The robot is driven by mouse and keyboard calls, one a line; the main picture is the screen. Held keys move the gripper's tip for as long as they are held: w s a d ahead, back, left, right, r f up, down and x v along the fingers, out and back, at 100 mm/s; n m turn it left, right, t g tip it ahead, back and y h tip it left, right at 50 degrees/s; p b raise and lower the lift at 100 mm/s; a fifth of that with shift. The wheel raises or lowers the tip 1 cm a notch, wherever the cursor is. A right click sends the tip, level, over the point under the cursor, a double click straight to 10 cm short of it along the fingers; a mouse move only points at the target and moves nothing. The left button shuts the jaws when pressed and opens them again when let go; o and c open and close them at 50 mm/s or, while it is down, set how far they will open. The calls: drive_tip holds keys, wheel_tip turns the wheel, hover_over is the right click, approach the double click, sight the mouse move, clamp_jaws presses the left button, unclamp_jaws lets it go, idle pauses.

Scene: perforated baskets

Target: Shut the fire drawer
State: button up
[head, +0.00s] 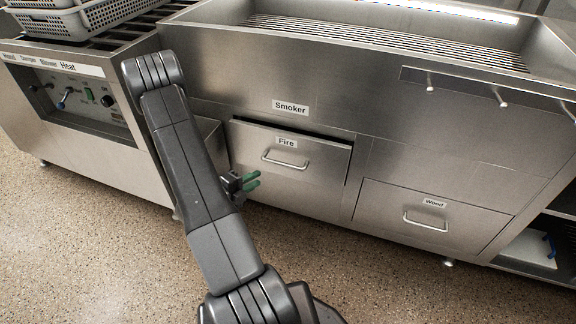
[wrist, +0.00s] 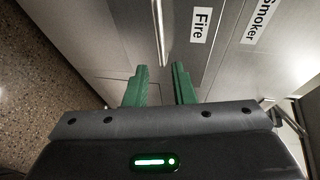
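The fire drawer (head: 320,170) is a steel front labelled "Fire", below the "Smoker" label. It stands out a little from the cabinet, with a dark gap along its top edge. Its bar handle (head: 286,161) is at the middle of the front. My gripper (head: 253,181), with green fingers, is left of and below the handle in the head view. In the wrist view my gripper (wrist: 160,68) has its fingers apart, with nothing between them. The handle (wrist: 160,30) shows just beyond the fingertips, in line with the gap between them.
The wood drawer (head: 430,215) is flush at the lower right. Hooks (head: 500,97) stick out from the upper right front. A control-panel cabinet (head: 80,100) with grey baskets (head: 90,18) on top stands at left. The speckled floor (head: 90,240) in front is clear.

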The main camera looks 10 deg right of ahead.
sight(281, 165)
drive_tip(key=b+x, duration=0.3)
drive_tip(key=x, duration=1)
drive_tip(key=shift+w+d+f+b, duration=0.1)
drive_tip(key=shift+w+d+b, duration=0.05)
drive_tip(key=shift+w+b, duration=0.2)
clamp_jaws()
